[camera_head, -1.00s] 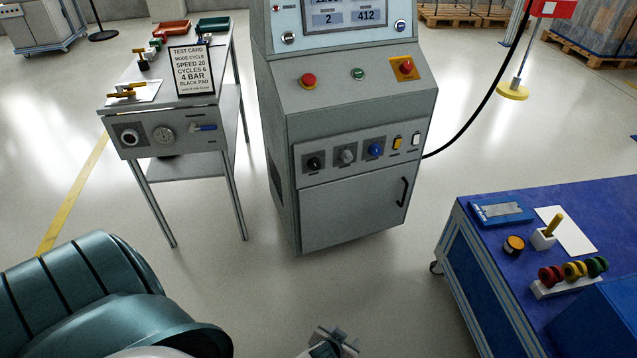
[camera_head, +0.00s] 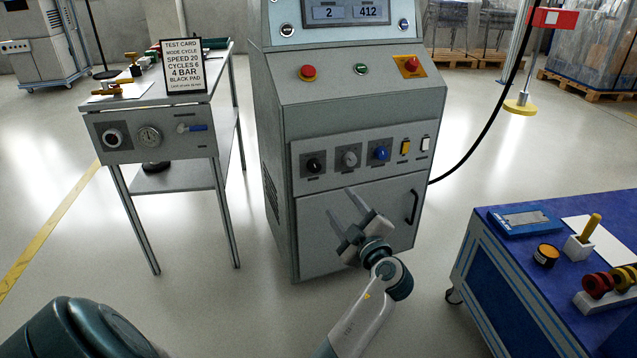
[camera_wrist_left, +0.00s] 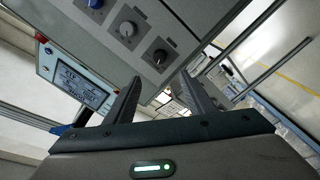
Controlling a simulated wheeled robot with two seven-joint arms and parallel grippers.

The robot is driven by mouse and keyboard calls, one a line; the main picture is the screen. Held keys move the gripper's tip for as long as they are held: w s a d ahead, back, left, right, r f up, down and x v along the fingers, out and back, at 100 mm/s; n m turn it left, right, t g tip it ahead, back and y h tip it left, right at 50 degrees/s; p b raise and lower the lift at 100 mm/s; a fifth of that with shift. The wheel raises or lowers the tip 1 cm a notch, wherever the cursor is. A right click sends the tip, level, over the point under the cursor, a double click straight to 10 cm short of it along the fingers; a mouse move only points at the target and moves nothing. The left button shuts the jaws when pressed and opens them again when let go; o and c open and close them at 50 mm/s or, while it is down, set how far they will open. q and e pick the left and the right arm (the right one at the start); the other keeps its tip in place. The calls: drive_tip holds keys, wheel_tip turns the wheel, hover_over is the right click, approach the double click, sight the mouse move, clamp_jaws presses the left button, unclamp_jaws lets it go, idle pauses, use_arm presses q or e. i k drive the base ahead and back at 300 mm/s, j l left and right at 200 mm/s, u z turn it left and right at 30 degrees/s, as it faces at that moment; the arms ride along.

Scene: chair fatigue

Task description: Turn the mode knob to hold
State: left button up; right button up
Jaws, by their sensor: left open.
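The grey control cabinet (camera_head: 300,210) stands ahead in the head view. Its front panel carries a black knob (camera_head: 314,164), a grey knob (camera_head: 350,158) and a blue knob (camera_head: 380,152) in a row. Their labels are too small to read, so I cannot tell which is the mode knob. My left gripper (camera_head: 339,201) is open and empty, below the knob row in the picture. In the left wrist view the black knob (camera_wrist_left: 160,56) appears just beyond the gap between the open fingers (camera_wrist_left: 160,77), apart from them. The grey knob (camera_wrist_left: 127,28) also shows there. My right gripper is not visible.
A yellow switch (camera_head: 405,147) and a white switch (camera_head: 425,144) sit right of the knobs. Red buttons (camera_head: 308,72) are on the sloped top. A side table with a test card (camera_head: 182,68) stands left, a blue workbench (camera_head: 487,262) right.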

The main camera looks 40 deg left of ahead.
sight(313, 165)
drive_tip(key=i+j, duration=0.15)
drive_tip(key=j, duration=0.2)
drive_tip(key=i+j, duration=0.15)
drive_tip(key=j, duration=0.25)
drive_tip(key=i+j, duration=0.15)
drive_tip(key=j, duration=0.2)
drive_tip(key=z, duration=0.05)
